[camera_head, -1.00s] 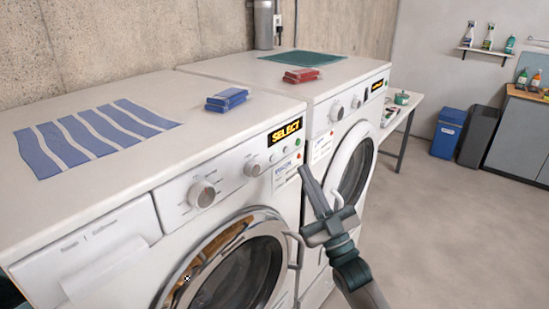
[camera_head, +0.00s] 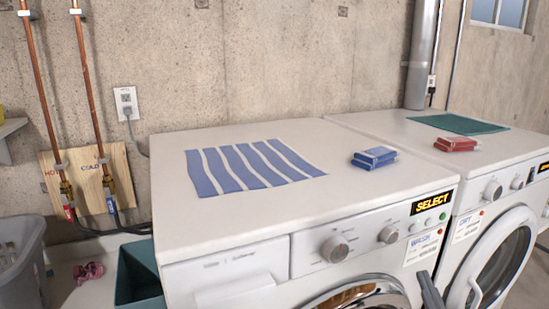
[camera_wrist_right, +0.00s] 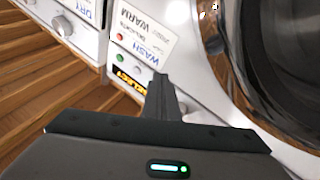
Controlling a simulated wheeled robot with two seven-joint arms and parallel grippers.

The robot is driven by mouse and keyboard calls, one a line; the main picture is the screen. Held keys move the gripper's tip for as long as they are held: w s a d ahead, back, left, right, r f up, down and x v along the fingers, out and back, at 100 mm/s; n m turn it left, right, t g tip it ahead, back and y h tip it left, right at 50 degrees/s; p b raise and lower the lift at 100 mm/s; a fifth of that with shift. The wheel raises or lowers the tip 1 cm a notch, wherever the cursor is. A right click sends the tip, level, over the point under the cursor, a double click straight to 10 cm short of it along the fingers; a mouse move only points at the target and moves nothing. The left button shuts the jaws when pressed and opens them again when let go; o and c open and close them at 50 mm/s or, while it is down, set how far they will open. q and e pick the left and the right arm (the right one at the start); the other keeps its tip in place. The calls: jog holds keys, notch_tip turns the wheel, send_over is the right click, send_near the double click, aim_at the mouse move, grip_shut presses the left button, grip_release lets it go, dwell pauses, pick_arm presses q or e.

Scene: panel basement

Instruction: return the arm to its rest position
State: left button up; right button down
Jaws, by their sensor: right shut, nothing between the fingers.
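My right gripper (camera_head: 430,291) shows only as dark fingertips at the bottom edge of the head view, in front of the washing machine (camera_head: 230,277). In the right wrist view its fingers (camera_wrist_right: 164,97) are closed together with nothing between them. They point toward the front panel below the label marked WASH (camera_wrist_right: 141,33). Whether they touch the panel I cannot tell. The rest of the right arm is outside the head view. My left gripper is in neither current view.
A blue striped cloth (camera_head: 250,165) and blue boxes (camera_head: 374,158) lie on the washer. The second machine (camera_head: 390,124) beside it holds red boxes (camera_head: 455,144) and a green cloth (camera_head: 458,124). A teal bin (camera_head: 138,272) and grey basket (camera_head: 22,262) stand left.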

jog(key=s+a+f+g, duration=0.2)
jog(key=s+f+g, duration=0.1)
jog(key=f, duration=0.4)
jog(key=s+a+f+m+g, duration=0.1)
jog(key=s+a+f+g, duration=0.25)
jog(key=f, duration=0.35)
jog(key=s+a+f+g, duration=0.2)
jog(key=s+f+g, duration=0.15)
jog(key=f, duration=0.35)
jog(key=s+a+f+g, duration=0.2)
jog(key=s+f+g, duration=0.25)
jog(key=s, duration=0.55)
jog(key=s+a+f+g, duration=0.2)
jog(key=s+f+g, duration=0.25)
jog(key=s, duration=0.65)
notch_tip(320, 180, down, 32)
jog(key=s+g+b, duration=0.1)
jog(key=b, duration=0.2)
jog(key=s+d+f+g+b, duration=0.1)
jog(key=s+d+f+b, duration=0.1)
jog(key=s+f, duration=1.6)
notch_tip(320, 180, down, 2)
jog(key=shift+s+d+f+g+h, duration=0.15)
jog(key=shift+s+d+g+h, duration=0.15)
jog(key=shift+d+h, duration=0.1)
